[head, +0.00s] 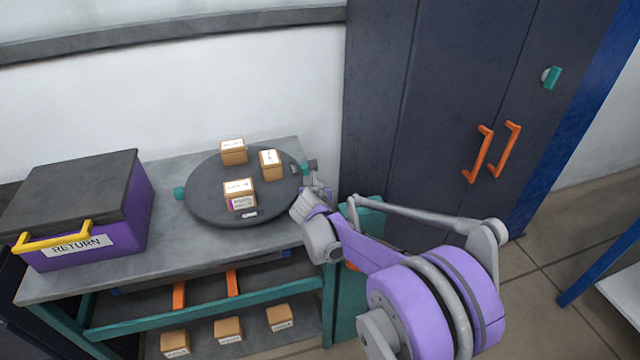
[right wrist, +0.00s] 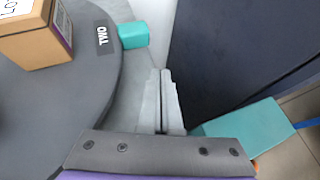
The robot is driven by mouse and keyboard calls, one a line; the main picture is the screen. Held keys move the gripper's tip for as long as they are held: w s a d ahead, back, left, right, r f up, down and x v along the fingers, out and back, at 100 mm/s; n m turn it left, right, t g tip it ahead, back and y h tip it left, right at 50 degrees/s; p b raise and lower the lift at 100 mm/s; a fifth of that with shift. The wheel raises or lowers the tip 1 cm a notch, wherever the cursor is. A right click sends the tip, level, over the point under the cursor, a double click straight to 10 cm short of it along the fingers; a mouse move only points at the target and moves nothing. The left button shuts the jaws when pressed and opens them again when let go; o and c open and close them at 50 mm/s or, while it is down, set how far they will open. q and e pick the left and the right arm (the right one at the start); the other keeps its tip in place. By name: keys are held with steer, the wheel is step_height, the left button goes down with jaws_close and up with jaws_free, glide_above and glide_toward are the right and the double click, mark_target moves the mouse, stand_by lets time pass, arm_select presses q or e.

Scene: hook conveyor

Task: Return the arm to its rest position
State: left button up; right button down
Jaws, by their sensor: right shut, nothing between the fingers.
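My right arm (head: 430,300) reaches in from the lower right in the head view, grey and purple. My right gripper (head: 312,182) is at the right edge of the round dark turntable (head: 205,208), beside its rim. In the right wrist view the right gripper (right wrist: 163,80) has its fingers together with nothing between them. It is apart from the box (right wrist: 38,35) on the turntable. My left gripper is in neither view.
Several small labelled boxes (head: 271,168) stand on the turntable. A purple RETURN bin (head: 130,200) with a yellow handle sits at the table's left. More boxes (head: 228,330) are on the lower shelf. A dark cabinet (head: 430,100) with orange handles stands close behind on the right.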

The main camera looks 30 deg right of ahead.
steer(key=s+a+r, duration=0.1)
steer(key=s, duration=0.1)
steer(key=s+r, duration=0.1)
steer(key=s, duration=0.1)
steer(key=s+a+r, duration=0.1)
steer(key=s+r, duration=0.1)
steer(key=s, duration=0.1)
steer(key=shift+a+r, duration=0.1)
steer(key=shift+a, duration=0.2)
